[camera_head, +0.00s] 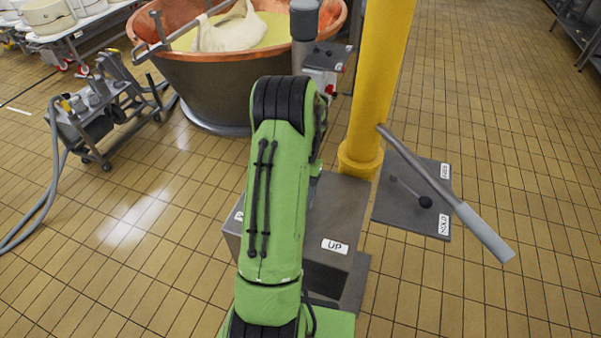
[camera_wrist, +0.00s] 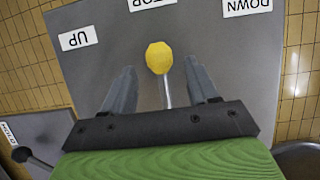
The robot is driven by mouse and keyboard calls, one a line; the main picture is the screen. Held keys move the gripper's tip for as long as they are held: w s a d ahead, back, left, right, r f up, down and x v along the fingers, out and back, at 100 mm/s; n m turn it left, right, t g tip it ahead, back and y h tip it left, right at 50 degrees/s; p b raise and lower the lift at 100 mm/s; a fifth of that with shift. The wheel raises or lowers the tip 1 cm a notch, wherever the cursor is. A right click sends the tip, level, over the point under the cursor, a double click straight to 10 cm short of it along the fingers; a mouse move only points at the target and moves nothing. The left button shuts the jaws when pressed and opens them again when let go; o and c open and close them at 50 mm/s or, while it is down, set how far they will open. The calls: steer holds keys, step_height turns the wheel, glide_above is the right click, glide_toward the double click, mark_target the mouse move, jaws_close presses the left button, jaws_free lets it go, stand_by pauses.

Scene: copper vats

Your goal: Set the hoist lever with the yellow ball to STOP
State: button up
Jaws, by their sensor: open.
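The yellow ball (camera_wrist: 159,57) tops a thin metal lever (camera_wrist: 167,92) on a grey panel (camera_wrist: 120,40) in the wrist view. My gripper (camera_wrist: 159,68) is open, with one finger on each side of the lever and gaps on both sides. The ball appears in line with the partly cut-off STOP label (camera_wrist: 155,3), between the UP label (camera_wrist: 78,38) and the DOWN label (camera_wrist: 247,6). In the head view the grey hoist box (camera_head: 345,215) shows its UP label (camera_head: 334,246); my arm hides the ball, lever and fingers.
A yellow post (camera_head: 378,85) rises behind the box. To its right, a long lever (camera_head: 445,195) with a grey handle juts over a FREE/HOLD plate (camera_head: 390,215) with a black-ball lever (camera_head: 425,201). A copper vat (camera_head: 215,85) stands behind. A wheeled pump (camera_head: 100,110) is left.

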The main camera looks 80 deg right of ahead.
steer(key=p+v, duration=0.2)
steer(key=v, duration=1.1)
